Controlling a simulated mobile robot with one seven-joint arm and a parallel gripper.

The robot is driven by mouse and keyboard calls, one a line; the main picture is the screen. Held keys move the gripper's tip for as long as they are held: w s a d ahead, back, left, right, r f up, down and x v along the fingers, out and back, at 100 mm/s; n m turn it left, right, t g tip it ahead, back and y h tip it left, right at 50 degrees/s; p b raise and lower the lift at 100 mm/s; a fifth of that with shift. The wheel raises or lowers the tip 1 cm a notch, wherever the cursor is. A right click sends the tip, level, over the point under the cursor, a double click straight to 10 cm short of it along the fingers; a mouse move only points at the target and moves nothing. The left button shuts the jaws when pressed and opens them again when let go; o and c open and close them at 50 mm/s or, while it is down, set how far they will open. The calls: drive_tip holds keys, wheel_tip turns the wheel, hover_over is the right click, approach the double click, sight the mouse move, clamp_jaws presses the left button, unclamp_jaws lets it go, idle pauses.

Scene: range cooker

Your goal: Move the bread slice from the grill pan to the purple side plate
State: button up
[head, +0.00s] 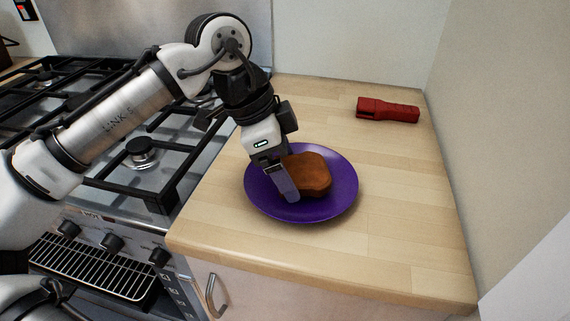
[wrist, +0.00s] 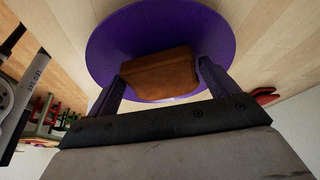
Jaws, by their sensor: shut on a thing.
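The bread slice (head: 309,174) is brown and toasted and is over the purple side plate (head: 338,206) on the wooden worktop. My gripper (head: 290,186) reaches down over the plate from the left and is shut on the bread slice. In the wrist view the bread slice (wrist: 158,73) sits between the two fingers, with the purple side plate (wrist: 140,30) right behind it. I cannot tell whether the bread touches the plate.
A red object (head: 387,110) lies at the back right of the worktop (head: 400,190). A wall bounds the right side. The worktop right of the plate is clear.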

drive_tip(key=shift+f, duration=0.35)
drive_tip(key=shift+f, duration=0.25)
drive_tip(key=o, duration=0.8)
drive_tip(key=shift+r, duration=0.1)
drive_tip(key=shift+a+r, duration=0.1)
drive_tip(key=shift+r, duration=0.45)
drive_tip(key=v, duration=1.1)
drive_tip(key=shift+r+p, duration=0.3)
drive_tip(key=shift+p, duration=0.15)
